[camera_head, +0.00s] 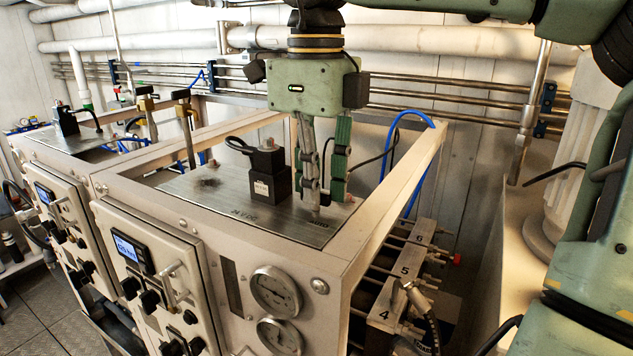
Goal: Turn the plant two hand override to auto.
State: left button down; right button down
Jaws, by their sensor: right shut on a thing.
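A hand override switch (315,213) stands on the metal top plate (225,200) of the nearer unit, near the plate's front right corner. Small dark lettering that seems to read HAND is beside it. My right gripper (325,196) points straight down over this corner, with its fingers closed around the switch's small stem. The fingers hide most of the switch, so I cannot tell which way it is set. My left gripper is not in view.
A black solenoid block (269,178) stands on the plate just left of the fingers. A beige frame (405,180) surrounds the plate. A blue hose (398,140) arches behind on the right. Gauges (275,292) and a control panel (150,270) face the front. A second similar unit stands farther left.

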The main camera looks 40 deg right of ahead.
jog(key=shift+m, duration=0.4)
jog(key=c, duration=1.8)
grip_release()
jog(key=shift+c, duration=0.2)
notch_tip(320, 180, up, 12)
